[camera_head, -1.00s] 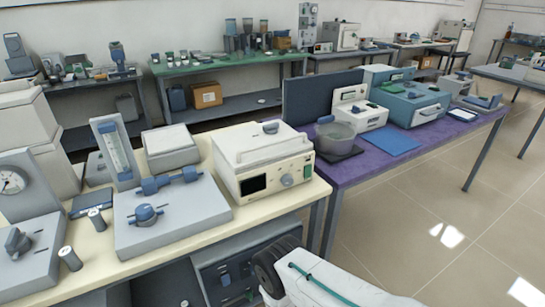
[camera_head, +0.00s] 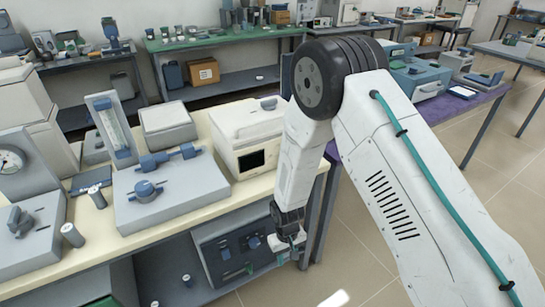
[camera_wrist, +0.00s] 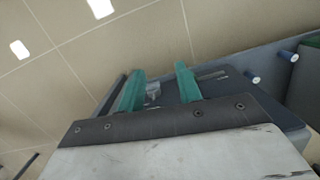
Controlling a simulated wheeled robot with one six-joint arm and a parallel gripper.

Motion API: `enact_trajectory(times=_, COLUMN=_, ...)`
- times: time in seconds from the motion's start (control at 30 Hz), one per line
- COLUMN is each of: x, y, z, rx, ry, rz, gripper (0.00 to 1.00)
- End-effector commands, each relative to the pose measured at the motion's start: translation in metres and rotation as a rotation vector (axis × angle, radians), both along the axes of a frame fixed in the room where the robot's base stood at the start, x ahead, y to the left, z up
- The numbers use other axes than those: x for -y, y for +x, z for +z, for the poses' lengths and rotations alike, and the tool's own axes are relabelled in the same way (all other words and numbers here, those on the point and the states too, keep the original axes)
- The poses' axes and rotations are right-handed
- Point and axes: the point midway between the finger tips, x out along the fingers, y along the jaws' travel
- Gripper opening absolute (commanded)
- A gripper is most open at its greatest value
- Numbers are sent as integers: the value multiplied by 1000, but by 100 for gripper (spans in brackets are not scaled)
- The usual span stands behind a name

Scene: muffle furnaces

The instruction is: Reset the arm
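My arm reaches up and then hangs down at the front of the cream-topped bench (camera_head: 185,228). My gripper (camera_head: 288,243) is low, in front of the bench's right end, beside a dark-fronted unit (camera_head: 222,262) under the top. In the wrist view, the two green fingers of my gripper (camera_wrist: 160,85) stand apart, with nothing clearly held between them. Beyond them is a dark blue-grey surface with a small grey fitting (camera_wrist: 152,92). I cannot tell whether the fingers touch it.
A cream box-shaped instrument (camera_head: 238,128) stands on the bench's right end, partly behind my arm. A purple-topped table (camera_head: 462,108) is to the right, also partly hidden. Tiled floor (camera_head: 365,235) shows between my arm and the bench.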

Motion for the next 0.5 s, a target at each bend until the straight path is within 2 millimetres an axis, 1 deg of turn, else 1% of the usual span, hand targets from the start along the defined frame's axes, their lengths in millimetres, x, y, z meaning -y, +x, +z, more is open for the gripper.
enact_trajectory(times=0.03, x=8, y=2, z=32, rx=-14, ry=-5, rz=-13, gripper=35)
enact_trajectory(times=0.07, x=13, y=1, z=48, rx=-27, ry=-9, rz=-19, gripper=35)
enact_trajectory(times=0.1, x=20, y=-2, z=70, rx=-45, ry=-16, rz=-28, gripper=35)
enact_trajectory(times=0.17, x=31, y=-7, z=101, rx=-68, ry=-25, rz=-41, gripper=35)
enact_trajectory(times=0.2, x=38, y=-10, z=122, rx=-82, ry=-29, rz=-49, gripper=35)
enact_trajectory(times=0.27, x=49, y=-17, z=152, rx=-101, ry=-36, rz=-62, gripper=35)
enact_trajectory(times=0.3, x=57, y=-23, z=172, rx=-113, ry=-40, rz=-70, gripper=35)
enact_trajectory(times=0.37, x=69, y=-32, z=200, rx=-128, ry=-46, rz=-85, gripper=35)
enact_trajectory(times=0.4, x=77, y=-38, z=219, rx=-137, ry=-48, rz=-94, gripper=35)
enact_trajectory(times=0.47, x=89, y=-49, z=245, rx=-148, ry=-52, rz=-109, gripper=35)
enact_trajectory(times=0.5, x=96, y=-57, z=262, rx=-154, ry=-54, rz=-118, gripper=35)
